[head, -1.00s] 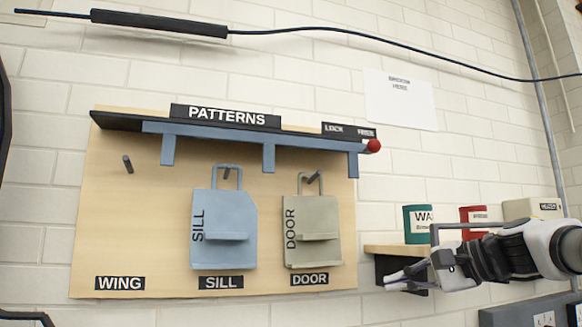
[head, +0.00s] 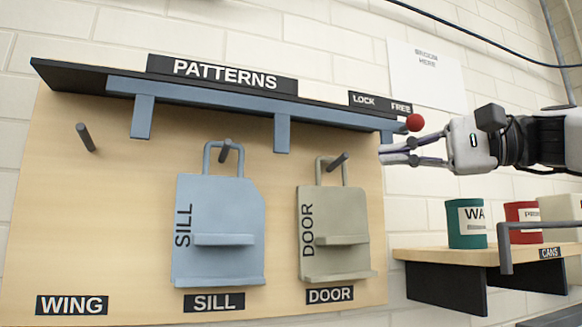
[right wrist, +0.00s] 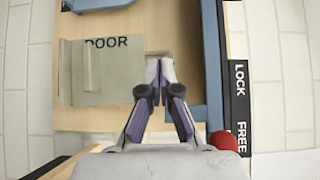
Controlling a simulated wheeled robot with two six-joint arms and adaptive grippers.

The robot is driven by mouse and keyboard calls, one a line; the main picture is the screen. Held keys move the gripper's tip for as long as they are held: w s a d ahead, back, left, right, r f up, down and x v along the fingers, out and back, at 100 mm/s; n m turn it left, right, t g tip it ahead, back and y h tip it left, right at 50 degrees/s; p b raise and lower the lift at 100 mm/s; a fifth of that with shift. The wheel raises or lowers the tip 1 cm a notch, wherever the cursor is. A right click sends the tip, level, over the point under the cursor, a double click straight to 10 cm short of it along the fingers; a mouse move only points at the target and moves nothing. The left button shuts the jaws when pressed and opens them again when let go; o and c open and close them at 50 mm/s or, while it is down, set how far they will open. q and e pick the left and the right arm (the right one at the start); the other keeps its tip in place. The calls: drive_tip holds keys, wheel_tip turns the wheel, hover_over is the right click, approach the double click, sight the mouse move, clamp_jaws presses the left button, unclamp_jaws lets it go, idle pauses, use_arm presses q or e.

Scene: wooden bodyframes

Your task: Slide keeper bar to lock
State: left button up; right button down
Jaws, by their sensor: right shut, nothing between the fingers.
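The blue keeper bar (head: 215,103) runs under the black PATTERNS rail, with tabs hanging down. Its red knob (head: 415,122) is at the right end, past the word FREE on the LOCK/FREE label (head: 380,103). My right gripper (head: 383,155) is shut and empty, just below the knob and beside the bar's right end. In the right wrist view its fingers (right wrist: 158,68) point toward the board, with the knob (right wrist: 222,141) at lower right, partly hidden by the gripper body. Contact with the bar cannot be told. My left gripper is out of view.
The blue SILL pattern (head: 215,215) and the grey-green DOOR pattern (head: 325,225) hang on pegs. The WING peg (head: 86,137) is empty. A wooden shelf (head: 420,254) with green (head: 466,240) and red cans stands at lower right, below my right arm.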

drive_tip(key=p, duration=0.4)
approach(287, 121)
drive_tip(key=w+a+f, duration=0.4)
drive_tip(key=a, duration=0.2)
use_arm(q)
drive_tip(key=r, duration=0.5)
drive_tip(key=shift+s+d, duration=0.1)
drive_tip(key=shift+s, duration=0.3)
use_arm(e)
drive_tip(key=shift+d+f, duration=0.15)
drive_tip(key=shift+f, duration=0.1)
